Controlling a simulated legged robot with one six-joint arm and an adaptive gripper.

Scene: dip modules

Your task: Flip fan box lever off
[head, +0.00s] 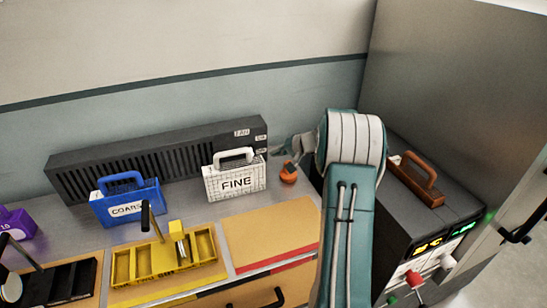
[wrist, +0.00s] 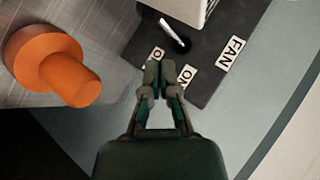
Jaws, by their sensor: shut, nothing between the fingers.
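The fan box (head: 150,158) is a long dark slatted unit along the back wall in the head view. Its dark right end (wrist: 213,72) shows in the wrist view with a FAN label (wrist: 232,54), an ON label (wrist: 186,76) and a label partly hidden by my fingers. A thin pale lever (wrist: 173,33) rises from a dark round base and leans to the upper left in that view. My gripper (wrist: 160,68) is shut and empty, with its fingertips over the labels, below the lever in the picture and apart from it. In the head view my gripper (head: 277,151) is small, near the box's right end.
An orange knob-like object (wrist: 62,68) is close to the left of my gripper; it also shows in the head view (head: 288,174). A white FINE box (head: 235,183) and a blue COARSE box (head: 127,205) stand before the fan box. A dark cabinet (head: 430,225) is at right.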

